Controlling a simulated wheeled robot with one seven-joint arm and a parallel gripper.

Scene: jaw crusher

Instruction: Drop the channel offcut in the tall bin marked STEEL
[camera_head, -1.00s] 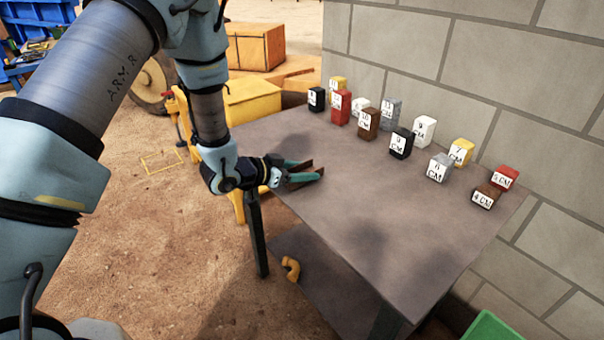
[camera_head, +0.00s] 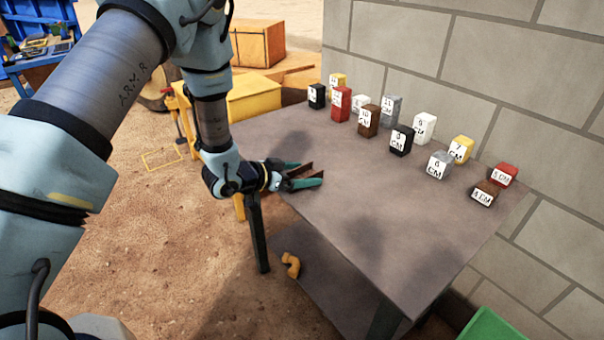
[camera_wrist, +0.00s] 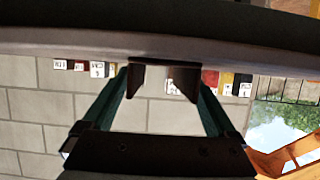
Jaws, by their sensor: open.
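The rusty brown channel offcut (camera_head: 299,172) lies at the left edge of the grey table (camera_head: 340,215). It shows between the fingers of my gripper (camera_head: 304,173), which is open, low at the table edge. In the wrist view the offcut (camera_wrist: 138,80) sits at the fingertips, with the two green fingers of my gripper (camera_wrist: 160,90) on either side; I cannot tell whether either finger touches it. No bin marked STEEL is in view.
Several labelled blocks, such as a black one (camera_head: 401,140) and a brown one (camera_head: 368,121), stand along the wall side. A green container (camera_head: 490,326) is at the bottom right. A yellow pipe elbow (camera_head: 291,265) lies below. The table's front is clear.

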